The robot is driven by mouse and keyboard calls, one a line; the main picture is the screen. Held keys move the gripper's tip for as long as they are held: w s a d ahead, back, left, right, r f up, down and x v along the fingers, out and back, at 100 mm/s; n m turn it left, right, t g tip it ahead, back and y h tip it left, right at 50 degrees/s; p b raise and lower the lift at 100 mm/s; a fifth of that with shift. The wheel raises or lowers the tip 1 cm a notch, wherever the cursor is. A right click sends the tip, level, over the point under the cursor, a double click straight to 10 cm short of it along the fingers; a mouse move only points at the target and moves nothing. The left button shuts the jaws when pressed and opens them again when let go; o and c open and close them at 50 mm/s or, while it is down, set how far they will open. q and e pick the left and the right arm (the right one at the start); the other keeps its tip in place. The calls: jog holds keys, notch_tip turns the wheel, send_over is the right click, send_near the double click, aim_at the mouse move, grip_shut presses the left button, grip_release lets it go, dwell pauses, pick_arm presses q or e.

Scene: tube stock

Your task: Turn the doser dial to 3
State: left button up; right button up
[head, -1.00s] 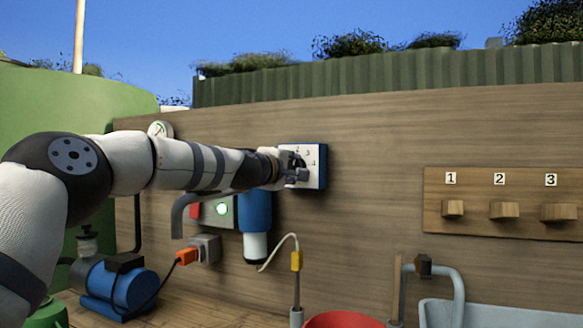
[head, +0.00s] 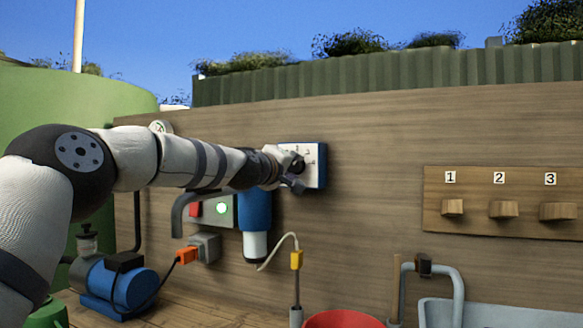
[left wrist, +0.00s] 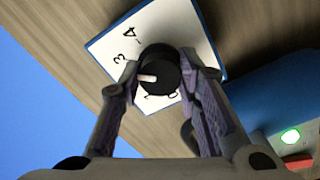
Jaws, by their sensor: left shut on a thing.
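The doser is a white-faced box with blue sides (head: 317,168) on the wooden wall; its face (left wrist: 188,28) also shows in the left wrist view. Its round black dial (left wrist: 160,62) has a white pointer mark. My left gripper (head: 295,174) is at the doser, with its fingers on either side of the dial, shut on it in the left wrist view (left wrist: 158,70). The mark points left in that view, just below the printed 3, toward a spot that a finger covers. The 3 and 4 are readable; the lower numbers are partly hidden. My right gripper is not in view.
Below the doser are a blue cylinder (head: 256,215), a box with a lit green button (head: 222,208) and a grey pipe. A blue pump (head: 130,288) stands lower left. A board with numbered wooden pegs (head: 480,226) is at right; the wall between is clear.

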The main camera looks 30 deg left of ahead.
pick_arm(q)
jog(key=o, duration=1.1)
jog(key=shift+o, duration=0.2)
jog(key=s, duration=0.7)
jog(key=shift+s+d, duration=0.2)
jog(key=shift+s, duration=0.05)
